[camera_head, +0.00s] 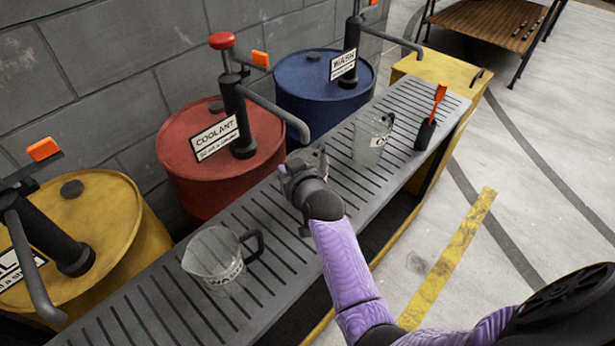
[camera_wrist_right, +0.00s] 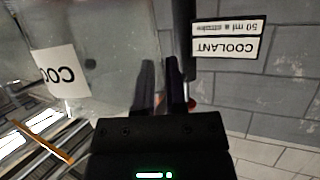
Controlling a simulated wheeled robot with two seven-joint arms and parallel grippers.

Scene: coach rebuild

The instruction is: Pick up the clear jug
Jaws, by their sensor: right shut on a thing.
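A clear jug (camera_head: 372,138) with a white label is on the right part of the slatted grey bench top (camera_head: 170,315). The exact hold on the jug is hidden. I cannot tell whether its base touches the bench. A second clear jug (camera_head: 215,257), labelled WASH with a black handle, stands upright further left. My left gripper is out of view.
Yellow (camera_head: 95,225), red (camera_head: 205,165) and blue (camera_head: 318,90) drums with pumps stand behind the bench against a grey block wall. A black holder (camera_head: 425,134) with an orange-handled tool stands right of the jug. Floor on the right is open.

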